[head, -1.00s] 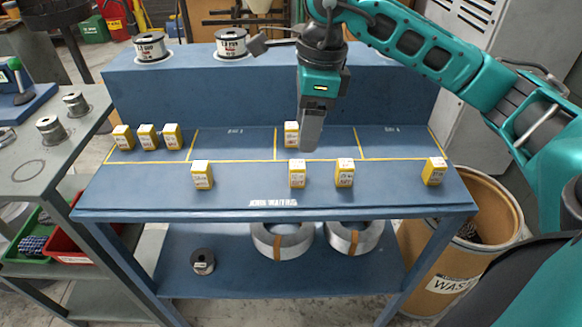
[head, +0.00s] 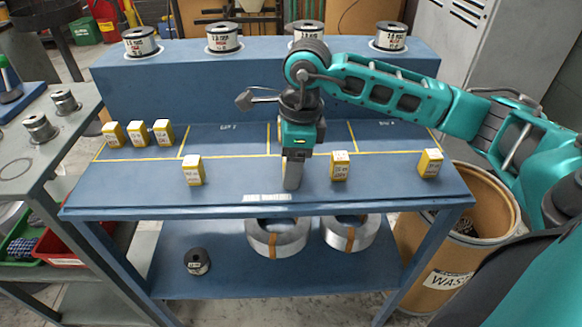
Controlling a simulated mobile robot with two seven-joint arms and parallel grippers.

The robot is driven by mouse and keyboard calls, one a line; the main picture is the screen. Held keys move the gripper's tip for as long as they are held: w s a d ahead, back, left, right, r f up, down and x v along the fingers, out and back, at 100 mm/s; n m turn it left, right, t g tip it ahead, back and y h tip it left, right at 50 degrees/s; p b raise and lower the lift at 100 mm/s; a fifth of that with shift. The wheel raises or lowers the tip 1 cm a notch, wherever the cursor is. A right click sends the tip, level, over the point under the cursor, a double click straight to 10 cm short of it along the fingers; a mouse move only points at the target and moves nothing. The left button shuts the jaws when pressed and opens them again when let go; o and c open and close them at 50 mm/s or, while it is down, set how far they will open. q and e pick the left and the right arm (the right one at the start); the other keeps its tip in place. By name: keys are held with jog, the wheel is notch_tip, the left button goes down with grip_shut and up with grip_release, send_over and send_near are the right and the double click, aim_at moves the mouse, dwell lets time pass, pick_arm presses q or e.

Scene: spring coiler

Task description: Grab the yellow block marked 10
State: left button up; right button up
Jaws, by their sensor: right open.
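Several small yellow blocks with white marked faces stand on the blue bench (head: 240,185); the markings are too small to read, so I cannot tell which is 10. One block (head: 193,170) is front left, one (head: 340,165) is just right of my right gripper, and one (head: 430,163) is far right. Three more, including this block (head: 162,132), stand together at the back left. My right gripper (head: 292,183) is open, pointing down over the front middle of the bench. It hides the two middle blocks seen earlier. My left gripper is out of view.
Wire spools (head: 224,38) stand on the raised back shelf (head: 180,82). Wire coils (head: 278,238) and a small spool (head: 197,261) lie on the lower shelf. A waste drum (head: 440,250) is at the right, and a grey side table (head: 60,150) at the left.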

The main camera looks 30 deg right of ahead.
jog(key=shift+c, duration=0.2)
jog(key=c, duration=1)
jog(key=shift+r, duration=0.1)
